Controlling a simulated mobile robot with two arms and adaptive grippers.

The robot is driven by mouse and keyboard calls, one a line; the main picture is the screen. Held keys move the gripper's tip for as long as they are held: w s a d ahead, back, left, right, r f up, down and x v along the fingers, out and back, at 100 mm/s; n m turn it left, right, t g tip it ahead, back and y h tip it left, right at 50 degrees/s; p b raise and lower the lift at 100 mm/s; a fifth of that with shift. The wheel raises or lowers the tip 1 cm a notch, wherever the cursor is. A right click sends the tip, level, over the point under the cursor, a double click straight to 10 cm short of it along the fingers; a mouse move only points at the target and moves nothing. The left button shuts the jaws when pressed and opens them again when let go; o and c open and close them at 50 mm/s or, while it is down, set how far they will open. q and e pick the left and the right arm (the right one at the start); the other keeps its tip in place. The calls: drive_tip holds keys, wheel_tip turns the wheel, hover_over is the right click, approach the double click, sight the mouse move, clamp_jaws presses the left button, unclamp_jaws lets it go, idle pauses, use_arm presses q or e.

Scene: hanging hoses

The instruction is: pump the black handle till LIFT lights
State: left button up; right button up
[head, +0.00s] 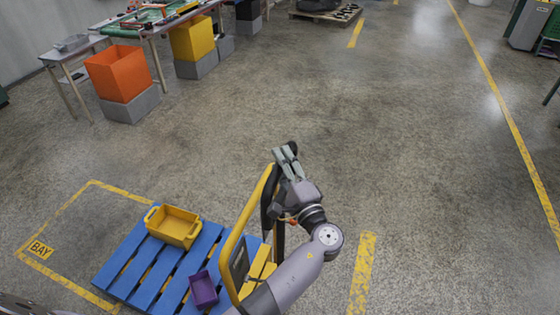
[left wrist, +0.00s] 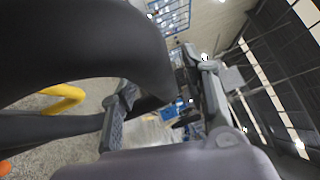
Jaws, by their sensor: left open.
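The black handle (head: 266,206) stands upright beside a yellow tube frame (head: 247,213) at the right end of a blue pallet (head: 148,268). My left gripper (head: 286,155) is at the top of the handle and covers part of it. In the left wrist view, the thick black handle (left wrist: 95,45) crosses from the upper left and its end reaches between the two fingers of my left gripper (left wrist: 166,98). The fingers are open, one on each side of it; contact cannot be told. No LIFT light can be made out. My right gripper is out of view.
A yellow bin (head: 173,226) and a purple bin (head: 203,290) sit on the pallet. Yellow floor tape (head: 60,212) marks the BAY. An orange bin (head: 118,73) on a grey block and a worktable (head: 150,27) stand far left. The middle floor is clear.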

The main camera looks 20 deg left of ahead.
use_arm(q)
drive_tip(key=shift+c, duration=0.4)
clamp_jaws()
drive_tip(key=shift+f, duration=0.1)
